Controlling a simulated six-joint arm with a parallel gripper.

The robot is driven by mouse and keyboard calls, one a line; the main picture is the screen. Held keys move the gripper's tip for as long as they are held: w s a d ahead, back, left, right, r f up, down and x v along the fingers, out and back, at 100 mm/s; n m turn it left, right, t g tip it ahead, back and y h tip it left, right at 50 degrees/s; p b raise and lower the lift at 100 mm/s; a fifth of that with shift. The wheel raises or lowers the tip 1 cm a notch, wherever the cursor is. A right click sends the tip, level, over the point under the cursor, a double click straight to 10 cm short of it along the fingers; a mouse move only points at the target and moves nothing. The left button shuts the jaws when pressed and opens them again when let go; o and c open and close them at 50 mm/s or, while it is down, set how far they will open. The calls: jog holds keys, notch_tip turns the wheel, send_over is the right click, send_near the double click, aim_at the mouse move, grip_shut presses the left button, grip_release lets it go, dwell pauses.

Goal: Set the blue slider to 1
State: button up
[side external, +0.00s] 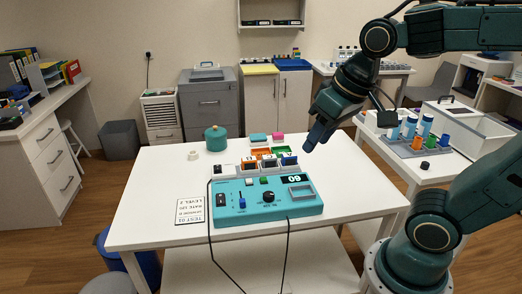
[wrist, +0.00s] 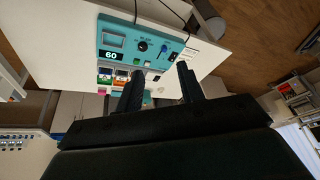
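The teal control box (side external: 262,213) lies on the white table, with a display reading 60. Its blue slider (side external: 242,202) stands left of the black knob (side external: 268,197); the scale marks are too small to read. In the wrist view the box (wrist: 126,31) appears turned round, and the slider (wrist: 163,50) is small beyond the fingertips. My gripper (side external: 309,146) is above and behind the box's right end in the side view, apart from it and from the slider. In the wrist view its two fingers (wrist: 158,69) are spread with nothing held.
A rocker switch (side external: 221,199) sits left of the slider. A printed card (side external: 190,210) lies left of the box. Colored bins (side external: 263,166) stand behind it, with a green pot (side external: 215,138) farther back. Black cables run over the table's front. The table's left side is mostly clear.

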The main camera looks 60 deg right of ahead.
jog(key=w+f+m+g, duration=0.2)
jog(key=w+f+m, duration=0.1)
jog(key=w, duration=0.8)
jog(key=m+g, duration=0.2)
jog(key=m, duration=0.2)
send_over(242, 200)
notch_tip(242, 200, down, 10)
jog(key=shift+d+f, duration=0.1)
jog(key=shift+f, duration=0.05)
jog(key=shift+f, duration=0.1)
jog(key=shift+f, duration=6.8)
grip_shut()
